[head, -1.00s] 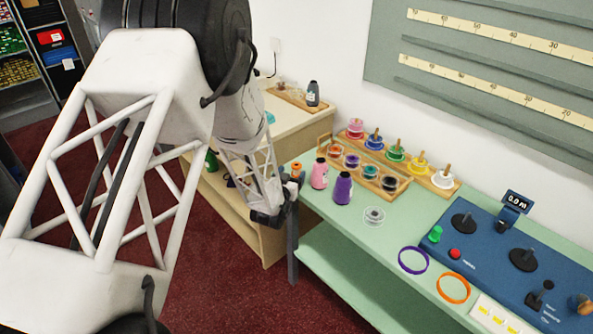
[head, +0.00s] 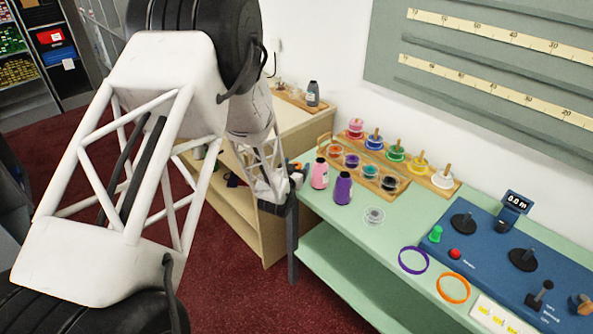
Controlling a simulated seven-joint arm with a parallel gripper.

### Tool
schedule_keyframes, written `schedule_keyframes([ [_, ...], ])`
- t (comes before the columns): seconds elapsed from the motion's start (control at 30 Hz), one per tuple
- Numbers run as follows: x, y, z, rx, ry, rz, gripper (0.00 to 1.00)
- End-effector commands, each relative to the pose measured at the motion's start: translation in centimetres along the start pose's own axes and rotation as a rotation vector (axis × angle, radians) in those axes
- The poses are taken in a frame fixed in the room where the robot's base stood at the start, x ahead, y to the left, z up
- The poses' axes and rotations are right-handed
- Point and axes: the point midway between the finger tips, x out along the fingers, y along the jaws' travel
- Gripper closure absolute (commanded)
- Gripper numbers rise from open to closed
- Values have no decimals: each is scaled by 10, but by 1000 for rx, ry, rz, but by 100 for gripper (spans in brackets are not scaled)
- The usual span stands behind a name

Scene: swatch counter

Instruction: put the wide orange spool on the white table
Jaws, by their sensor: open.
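An orange spool (head: 297,166) stands at the left end of the green counter (head: 325,217). It is mostly hidden behind my gripper, and its width is hard to judge. My gripper (head: 297,180) is open, close beside the spool at the counter's left end. I cannot tell whether its fingers touch or surround the spool. The white table (head: 294,117), pale-topped with a wooden body, stands behind my arm, left of the counter; my arm covers part of its top.
A pink cone (head: 320,174) and a purple cone (head: 343,188) stand just right of my gripper. Behind them is a rack of small spools (head: 389,183). A clear spool (head: 373,216) lies in front. A tray with a dark bottle (head: 313,94) sits at the white table's back.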

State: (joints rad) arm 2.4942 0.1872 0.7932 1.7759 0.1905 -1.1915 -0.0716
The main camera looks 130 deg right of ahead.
Motion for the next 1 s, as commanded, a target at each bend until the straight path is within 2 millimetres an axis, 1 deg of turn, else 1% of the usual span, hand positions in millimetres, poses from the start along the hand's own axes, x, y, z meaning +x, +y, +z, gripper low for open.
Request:
schedule_keyframes([
  [0.1,3,0,0,0,0,0,28],
  [0.6,2,0,0,0,0,0,28],
  [0.67,2,0,0,0,0,0,36],
  [0.9,2,0,0,0,0,0,72],
  [1.0,2,0,0,0,0,0,85],
])
